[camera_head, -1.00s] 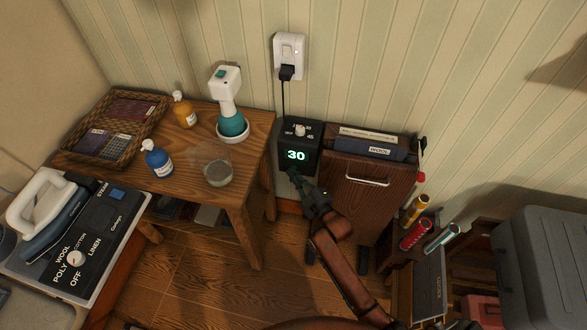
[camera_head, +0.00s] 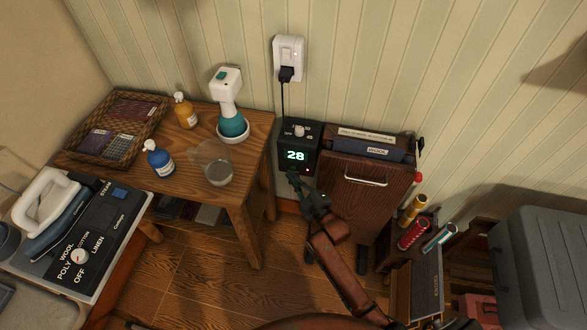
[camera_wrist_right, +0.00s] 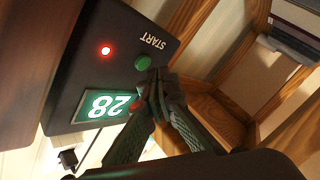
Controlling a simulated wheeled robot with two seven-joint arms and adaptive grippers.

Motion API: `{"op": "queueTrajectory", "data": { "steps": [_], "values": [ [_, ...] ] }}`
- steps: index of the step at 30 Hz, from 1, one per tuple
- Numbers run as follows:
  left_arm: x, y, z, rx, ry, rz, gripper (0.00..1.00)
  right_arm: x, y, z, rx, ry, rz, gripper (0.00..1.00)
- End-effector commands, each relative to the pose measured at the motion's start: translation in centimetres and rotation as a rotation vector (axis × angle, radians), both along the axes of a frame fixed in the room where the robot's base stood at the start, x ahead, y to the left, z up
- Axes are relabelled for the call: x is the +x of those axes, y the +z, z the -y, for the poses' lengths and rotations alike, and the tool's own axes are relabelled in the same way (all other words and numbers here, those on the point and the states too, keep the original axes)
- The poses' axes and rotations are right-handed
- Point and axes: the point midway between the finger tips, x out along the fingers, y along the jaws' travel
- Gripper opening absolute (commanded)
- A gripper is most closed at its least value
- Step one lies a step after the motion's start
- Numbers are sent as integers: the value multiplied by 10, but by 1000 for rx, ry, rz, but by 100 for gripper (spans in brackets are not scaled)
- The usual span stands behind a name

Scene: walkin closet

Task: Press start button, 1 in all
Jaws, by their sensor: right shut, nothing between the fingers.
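The black timer box (camera_head: 299,144) stands beside the wooden cabinet and its green display (camera_head: 295,156) reads 28. In the right wrist view the box's dark face shows a green start button (camera_wrist_right: 142,62) under the word START, a lit red lamp (camera_wrist_right: 105,50) and the display (camera_wrist_right: 108,106), upside down. My right gripper (camera_head: 293,177) is shut and empty, low in front of the box. In the wrist view its fingertips (camera_wrist_right: 156,84) are right by the start button; I cannot tell whether they touch it. My left gripper is not in view.
A wooden table (camera_head: 258,125) with bottles, a basket and a beaker stands left of the box. The wooden cabinet (camera_head: 345,190) is close on the right. A cord runs from the wall socket (camera_head: 289,55) down behind the box. Open floor lies in front.

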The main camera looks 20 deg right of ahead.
Motion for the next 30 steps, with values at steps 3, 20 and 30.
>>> {"op": "queueTrajectory", "data": {
  "steps": [3,20,30],
  "values": [
    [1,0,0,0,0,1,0,-1,0,-1,0,0,0,0],
    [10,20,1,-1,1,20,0,-27,2,-18,1,0,1,0],
    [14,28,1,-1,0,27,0,-42,1,-29,0,1,1,0]
  ]
}}
